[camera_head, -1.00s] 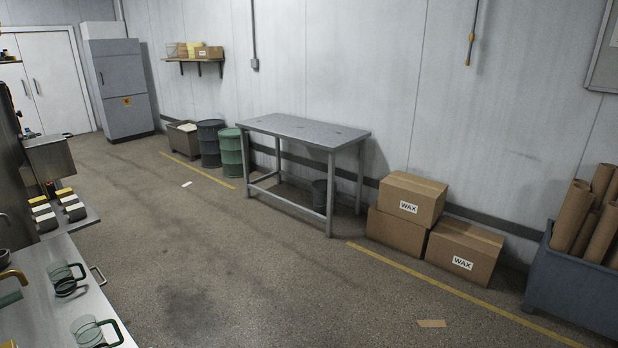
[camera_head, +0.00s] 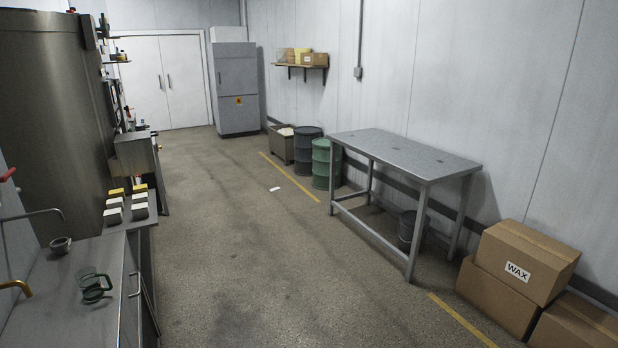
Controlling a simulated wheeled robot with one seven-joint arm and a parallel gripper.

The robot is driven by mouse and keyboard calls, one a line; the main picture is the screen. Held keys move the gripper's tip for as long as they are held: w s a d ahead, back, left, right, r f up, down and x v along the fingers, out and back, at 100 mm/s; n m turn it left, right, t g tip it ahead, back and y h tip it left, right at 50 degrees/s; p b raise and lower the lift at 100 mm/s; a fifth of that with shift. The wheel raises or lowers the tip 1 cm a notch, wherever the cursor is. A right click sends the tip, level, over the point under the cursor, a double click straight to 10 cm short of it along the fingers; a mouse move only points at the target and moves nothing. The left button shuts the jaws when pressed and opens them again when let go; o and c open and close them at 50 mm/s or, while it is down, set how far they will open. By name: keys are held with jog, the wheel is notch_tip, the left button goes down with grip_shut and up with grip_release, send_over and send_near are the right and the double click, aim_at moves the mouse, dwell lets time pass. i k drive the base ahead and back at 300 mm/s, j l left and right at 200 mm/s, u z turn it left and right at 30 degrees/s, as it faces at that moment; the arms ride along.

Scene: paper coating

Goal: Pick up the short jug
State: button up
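A clear glass jug (camera_head: 88,279) with a dark green handle stands on the steel counter (camera_head: 60,318) at the lower left of the head view. It is small and partly see-through. I cannot tell from this view whether it is the short one, as no second jug shows beside it. My gripper is not in view.
A small dark cup (camera_head: 61,246) stands behind the jug, near a brass tap (camera_head: 16,289). Small blocks (camera_head: 114,208) sit farther along the counter. Open floor (camera_head: 235,235) lies between the counter and a grey steel table (camera_head: 405,152). Wax boxes (camera_head: 525,262) stand at the right.

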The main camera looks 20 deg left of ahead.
aim_at(88, 278)
jog(key=i+j+u, duration=0.25)
jog(key=i+u, duration=1.45)
jog(key=i, duration=0.25)
jog(key=i+l+u, duration=0.1)
jog(key=i+u, duration=0.15)
jog(key=i, duration=0.25)
jog(key=i+l+u, duration=0.25)
jog(key=i, duration=0.25)
jog(key=i+l+u, duration=0.2)
jog(key=i, duration=0.25)
jog(key=u, duration=0.5)
jog(key=i+u, duration=0.15)
jog(key=u, duration=0.35)
jog(key=l+u, duration=0.1)
jog(key=u, duration=0.4)
jog(key=i+l+u, duration=0.1)
jog(key=u, duration=0.4)
jog(key=l+u, duration=0.1)
jog(key=u, duration=0.4)
jog(key=l+u, duration=0.1)
jog(key=u, duration=2.1)
